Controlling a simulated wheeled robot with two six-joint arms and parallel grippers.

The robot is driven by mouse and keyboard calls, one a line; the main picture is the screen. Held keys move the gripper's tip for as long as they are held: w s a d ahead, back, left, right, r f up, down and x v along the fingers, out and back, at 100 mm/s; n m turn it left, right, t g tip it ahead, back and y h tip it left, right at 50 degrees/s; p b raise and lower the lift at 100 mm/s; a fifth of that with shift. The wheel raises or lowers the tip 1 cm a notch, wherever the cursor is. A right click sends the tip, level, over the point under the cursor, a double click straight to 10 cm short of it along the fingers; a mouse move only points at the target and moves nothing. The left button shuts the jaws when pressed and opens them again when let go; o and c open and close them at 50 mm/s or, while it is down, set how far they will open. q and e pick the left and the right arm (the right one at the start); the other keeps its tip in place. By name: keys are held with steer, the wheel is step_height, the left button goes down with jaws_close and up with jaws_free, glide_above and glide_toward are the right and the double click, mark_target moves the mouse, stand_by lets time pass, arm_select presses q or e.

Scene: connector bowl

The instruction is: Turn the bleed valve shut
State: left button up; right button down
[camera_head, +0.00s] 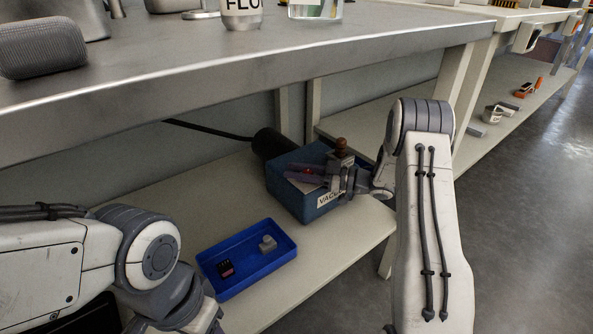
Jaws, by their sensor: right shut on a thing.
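A blue box-shaped vacuum pump (284,198) with a partly covered white label starting "VACU" stands on the lower shelf. A dark cylinder (270,143) is at its back left. A brown knob (341,144) stands up near its right side. My right gripper (306,174) reaches in from the right over the pump's top, its fingers pointing left. It is shut on a small part with a red spot, which I take as the bleed valve. The fingers hide most of it, so its angle cannot be told. My left arm is at the lower left; its fingers are out of frame.
A blue tray (236,285) with a small black part (226,268) and a grey part (267,243) lies on the shelf in front of the pump. The metal table top (215,70) overhangs the shelf. A dark hose (207,130) runs behind. Bare shelf lies around the tray.

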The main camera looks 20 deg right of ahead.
steer(key=c, duration=0.5)
jaws_free()
steer(key=shift+c, duration=0.2)
